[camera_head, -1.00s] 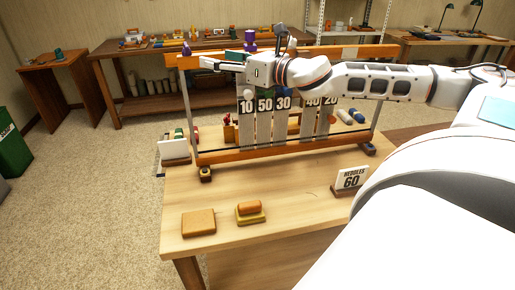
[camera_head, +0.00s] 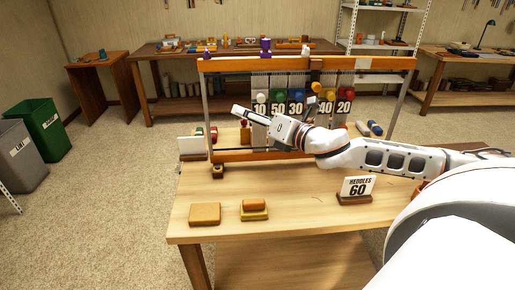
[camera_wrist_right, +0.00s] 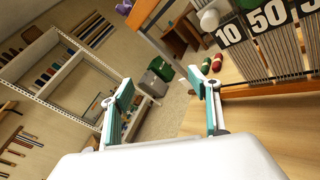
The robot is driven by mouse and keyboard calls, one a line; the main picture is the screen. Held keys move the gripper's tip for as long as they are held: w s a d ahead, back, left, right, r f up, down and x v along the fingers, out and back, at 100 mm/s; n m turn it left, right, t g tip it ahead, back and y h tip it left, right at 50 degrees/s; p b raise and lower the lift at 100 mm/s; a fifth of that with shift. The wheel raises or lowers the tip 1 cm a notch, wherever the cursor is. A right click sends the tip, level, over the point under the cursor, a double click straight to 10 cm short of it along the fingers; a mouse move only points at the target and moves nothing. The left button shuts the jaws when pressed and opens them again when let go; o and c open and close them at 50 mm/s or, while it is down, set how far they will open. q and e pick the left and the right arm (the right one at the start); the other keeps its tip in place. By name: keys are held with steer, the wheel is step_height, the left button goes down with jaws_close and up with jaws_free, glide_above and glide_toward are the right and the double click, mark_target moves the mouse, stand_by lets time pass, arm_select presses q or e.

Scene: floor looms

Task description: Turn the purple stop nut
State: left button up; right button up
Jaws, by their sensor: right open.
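A larger purple piece (camera_head: 265,46) stands on the loom's top beam (camera_head: 230,65), left of its middle. A small purple piece (camera_head: 206,54) sits at the beam's left end; I cannot tell which one is the stop nut. A purple piece (camera_wrist_right: 124,7) also shows at the top edge of the right wrist view, beyond the fingers. My right gripper (camera_head: 237,110) points left in front of the loom, below the top beam and apart from both purple pieces. In the right wrist view its teal-padded fingers (camera_wrist_right: 160,84) are spread and empty. My left gripper is not in view.
The loom carries numbered grey panels with coloured knobs (camera_head: 276,89). Bins (camera_head: 42,128) stand on the left floor.

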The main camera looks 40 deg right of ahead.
steer(key=s+a+f+m+h, duration=0.1)
steer(key=s+f+m, duration=0.2)
steer(key=f+m, duration=0.2)
step_height(320, 180, down, 3)
steer(key=shift+a+g+h, duration=0.3)
steer(key=shift+g+h, duration=0.1)
